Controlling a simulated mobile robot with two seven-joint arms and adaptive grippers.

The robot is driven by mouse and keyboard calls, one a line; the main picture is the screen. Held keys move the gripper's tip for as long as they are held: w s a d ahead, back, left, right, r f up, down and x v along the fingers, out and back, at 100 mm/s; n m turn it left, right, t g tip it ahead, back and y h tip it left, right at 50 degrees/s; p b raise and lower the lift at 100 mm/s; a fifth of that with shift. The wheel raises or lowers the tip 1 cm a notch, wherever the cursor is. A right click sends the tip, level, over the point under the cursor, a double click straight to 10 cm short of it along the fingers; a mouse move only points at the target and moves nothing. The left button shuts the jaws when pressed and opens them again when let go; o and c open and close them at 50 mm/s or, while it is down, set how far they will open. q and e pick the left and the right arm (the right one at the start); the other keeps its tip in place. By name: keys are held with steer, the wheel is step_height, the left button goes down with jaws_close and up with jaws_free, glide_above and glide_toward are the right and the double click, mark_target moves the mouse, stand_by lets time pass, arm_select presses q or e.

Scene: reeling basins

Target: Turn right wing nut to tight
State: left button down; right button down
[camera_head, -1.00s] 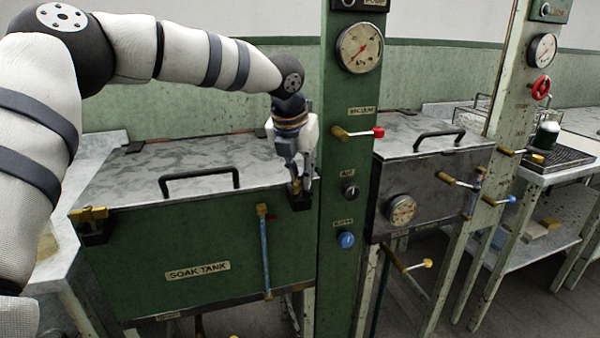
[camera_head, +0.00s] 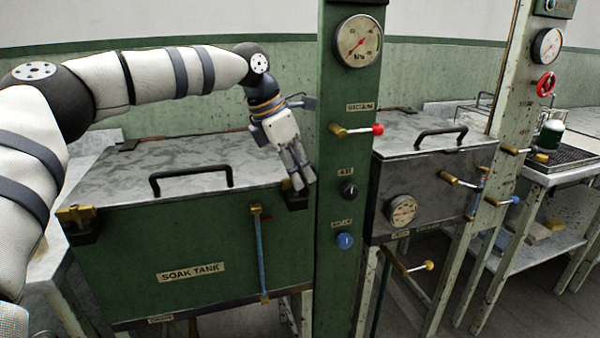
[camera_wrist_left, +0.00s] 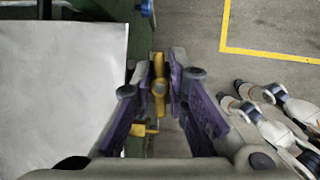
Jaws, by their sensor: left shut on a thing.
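The green soak tank (camera_head: 222,235) stands at the left with its grey lid (camera_head: 200,165) closed. The right wing nut (camera_wrist_left: 159,88) is yellow brass and shows in the left wrist view, upright between my fingertips. In the head view my fingers hide it at the lid's front right corner, above a dark bracket (camera_head: 297,201). My left gripper (camera_head: 299,182) points down there and is shut on this wing nut. The left wing nut (camera_head: 75,214) sits at the lid's front left corner. My right gripper is not seen.
A green post (camera_head: 345,215) with a gauge, a red-tipped valve lever (camera_head: 356,130) and knobs stands close right of my left gripper. A black lid handle (camera_head: 191,179) rises to its left. A smaller grey tank (camera_head: 420,185) stands beyond the post.

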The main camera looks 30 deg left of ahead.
arm_select(q)
steer(key=shift+f+m, duration=0.1)
steer(key=shift+m, duration=0.4)
steer(key=c, duration=1.6)
jaws_free()
steer(key=shift+g, duration=0.3)
steer(key=v, duration=1.2)
steer(key=shift+s+a, duration=0.1)
